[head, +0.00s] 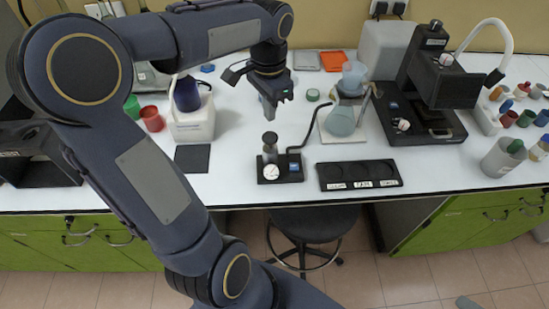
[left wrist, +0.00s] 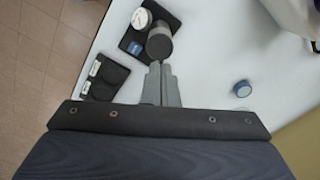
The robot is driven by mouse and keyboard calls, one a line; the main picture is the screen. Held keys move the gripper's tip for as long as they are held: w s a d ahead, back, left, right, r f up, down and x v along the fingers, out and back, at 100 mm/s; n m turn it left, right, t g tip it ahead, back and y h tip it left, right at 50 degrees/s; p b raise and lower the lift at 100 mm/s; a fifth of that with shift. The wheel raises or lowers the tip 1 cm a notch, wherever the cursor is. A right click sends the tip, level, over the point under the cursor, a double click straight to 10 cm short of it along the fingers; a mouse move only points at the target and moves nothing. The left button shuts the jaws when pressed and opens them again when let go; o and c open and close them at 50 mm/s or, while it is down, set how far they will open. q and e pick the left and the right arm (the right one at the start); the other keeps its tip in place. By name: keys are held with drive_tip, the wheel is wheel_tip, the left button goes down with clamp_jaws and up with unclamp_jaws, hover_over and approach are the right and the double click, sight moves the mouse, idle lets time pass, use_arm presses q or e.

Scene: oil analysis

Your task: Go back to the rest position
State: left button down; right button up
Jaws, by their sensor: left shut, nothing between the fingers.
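My left gripper (head: 270,108) hangs above the white bench, shut and empty, a little behind and above the small black device with a dial and a dark-topped cylinder (head: 270,148). In the left wrist view its fingers (left wrist: 161,75) are together, and the dark-topped cylinder (left wrist: 160,42) lies just past their tips in the picture. I cannot tell the exact gap between them. My left arm reaches across the head view from the left. My right gripper is not in view.
A black three-well tray (head: 360,175) sits near the bench's front edge. A flask (head: 341,121), a black instrument (head: 425,80) and several coloured cups stand to the right. A white holder with a blue bottle (head: 187,93) stands left. A stool (head: 300,225) is below.

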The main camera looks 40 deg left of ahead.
use_arm(q)
drive_tip(key=shift+r, duration=0.2)
idle(0.4)
drive_tip(key=s+d+f+n+t+h, duration=0.2)
drive_tip(key=s+d+n+t, duration=0.3)
drive_tip(key=s+d, duration=0.6)
drive_tip(key=s+h, duration=0.1)
drive_tip(key=s, duration=0.2)
drive_tip(key=shift+s+d+f+n+t+h, duration=0.3)
drive_tip(key=shift+s+f+n+h, duration=0.1)
